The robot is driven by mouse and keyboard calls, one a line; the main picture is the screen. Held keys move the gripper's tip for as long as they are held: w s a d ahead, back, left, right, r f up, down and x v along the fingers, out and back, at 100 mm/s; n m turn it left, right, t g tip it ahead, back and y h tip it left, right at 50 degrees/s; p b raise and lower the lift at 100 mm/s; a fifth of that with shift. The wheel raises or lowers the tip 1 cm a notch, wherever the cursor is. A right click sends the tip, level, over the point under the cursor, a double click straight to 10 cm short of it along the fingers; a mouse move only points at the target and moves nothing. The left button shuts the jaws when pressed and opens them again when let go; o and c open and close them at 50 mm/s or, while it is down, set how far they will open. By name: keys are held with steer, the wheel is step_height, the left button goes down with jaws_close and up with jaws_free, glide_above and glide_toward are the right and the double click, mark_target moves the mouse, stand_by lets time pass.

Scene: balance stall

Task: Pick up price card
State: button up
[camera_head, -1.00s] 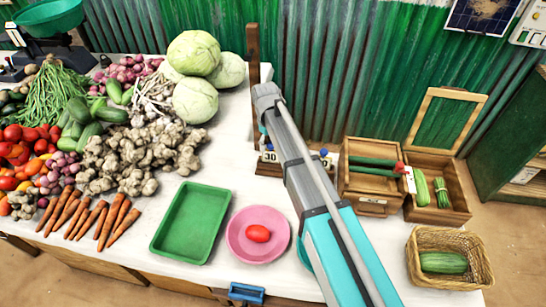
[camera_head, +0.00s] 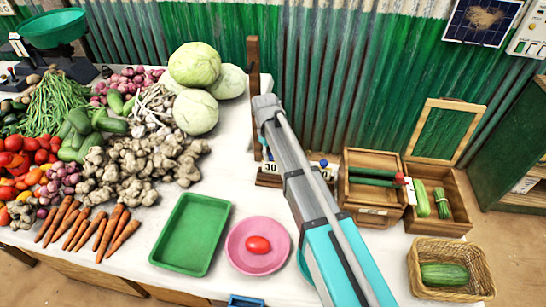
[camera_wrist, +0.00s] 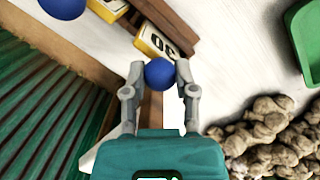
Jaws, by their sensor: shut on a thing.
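A price card (camera_wrist: 165,42), white and yellow with a black "30", shows upside down in the wrist view, by a wooden rack. A blue ball knob (camera_wrist: 159,73) stands in front of it, apparently the card's handle. My gripper (camera_wrist: 163,80) is shut on this knob, one finger on each side. In the head view the card (camera_head: 269,167) shows just left of my arm, which hides most of the rack. A second blue knob (camera_wrist: 62,6) and a second card (camera_wrist: 108,8) are at the upper left of the wrist view.
A green tray (camera_head: 165,254) and a pink plate (camera_head: 238,262) with a tomato lie on the white table. Ginger (camera_head: 140,160) and cabbages (camera_head: 195,112) are to the left. A wooden post (camera_head: 253,65) rises behind the rack. Wooden boxes (camera_head: 372,213) stand to the right.

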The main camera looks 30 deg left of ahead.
steer(key=shift+r+p, duration=1.45)
steer(key=shift+r, duration=0.1)
steer(key=s+a+r+p, duration=0.6)
steer(key=s+r+p, duration=0.3)
steer(key=s, duration=0.3)
steer(key=shift+s+r+p, duration=0.3)
steer(key=shift+r+p, duration=0.05)
steer(key=shift+a, duration=0.1)
steer(key=shift+r, duration=0.2)
steer(key=shift+r+p, duration=1.55)
steer(key=shift+p, duration=0.2)
steer(key=shift+s, duration=0.1)
